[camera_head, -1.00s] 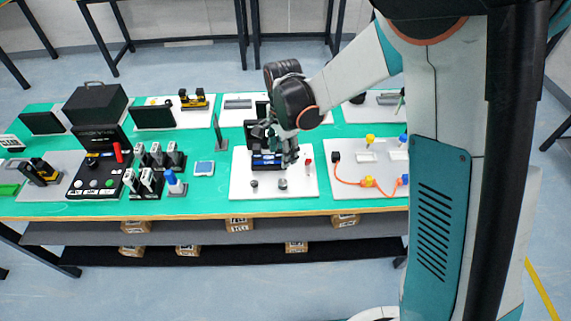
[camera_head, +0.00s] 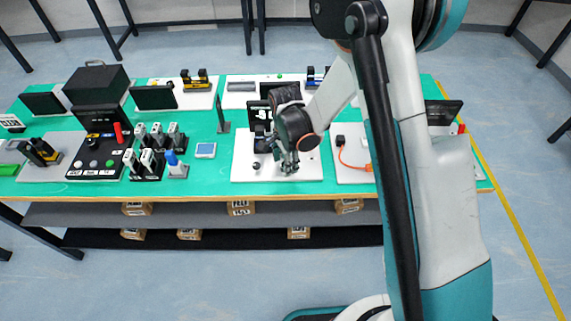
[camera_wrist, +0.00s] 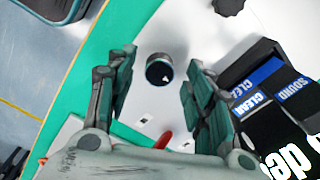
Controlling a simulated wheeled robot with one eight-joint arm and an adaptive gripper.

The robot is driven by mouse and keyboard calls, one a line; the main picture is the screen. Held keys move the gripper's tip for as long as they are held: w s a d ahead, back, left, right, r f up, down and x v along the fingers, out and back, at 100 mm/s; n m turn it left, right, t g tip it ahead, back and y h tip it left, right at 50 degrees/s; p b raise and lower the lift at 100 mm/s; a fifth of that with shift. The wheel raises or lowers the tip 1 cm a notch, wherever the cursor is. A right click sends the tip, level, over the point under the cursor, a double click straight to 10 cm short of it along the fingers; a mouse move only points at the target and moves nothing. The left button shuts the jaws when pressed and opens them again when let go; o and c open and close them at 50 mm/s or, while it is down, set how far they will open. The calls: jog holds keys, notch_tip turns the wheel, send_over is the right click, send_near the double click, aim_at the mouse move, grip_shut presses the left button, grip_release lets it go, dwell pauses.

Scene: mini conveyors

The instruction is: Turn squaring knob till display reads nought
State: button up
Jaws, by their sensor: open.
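A dark round knob (camera_wrist: 159,70) with a small white pointer mark stands on a white board, between my gripper's fingers in the wrist view, apart from both. No label naming it is readable. My gripper (camera_head: 289,168) is open and empty over the board's front right; its fingers also show in the wrist view (camera_wrist: 160,80). A second dark knob (camera_head: 256,166) sits to the left on the board; part of it shows at the wrist view's top edge (camera_wrist: 229,5). A dark panel (camera_wrist: 290,145) with large white lettering is partly cut off; no number is readable.
A dark block (camera_wrist: 258,88) with blue labels, one reading CLEAN, sits right of the knob in the wrist view. A red part (camera_wrist: 163,139) is close by my gripper. A board with an orange cable (camera_head: 352,160) lies to the right.

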jog(key=shift+f, duration=0.45)
jog(key=c, duration=1.1)
jog(key=shift+n+b, duration=0.3)
jog(key=shift+n, duration=0.1)
